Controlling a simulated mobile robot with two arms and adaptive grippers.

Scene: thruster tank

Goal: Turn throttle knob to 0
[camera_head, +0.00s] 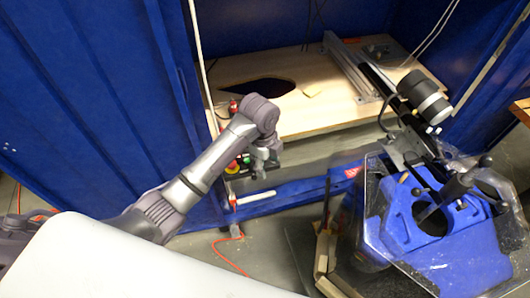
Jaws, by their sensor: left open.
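A small control box (232,170) with green, red and yellow controls sits at the front edge of the tank stand, below the wooden board. The throttle knob cannot be made out on it; my arm and gripper cover part of the box. My left gripper (266,164) is open, pointing down just right of the box's buttons. Whether it touches the box cannot be told. My right gripper is not in view.
A wooden board (300,112) with a dark cutout lies behind my left arm. A metal rail (348,68) and a black cylindrical motor (425,97) stand to the right. A blue machine with a clear cover (440,245) fills the lower right. Blue walls (85,90) enclose the left.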

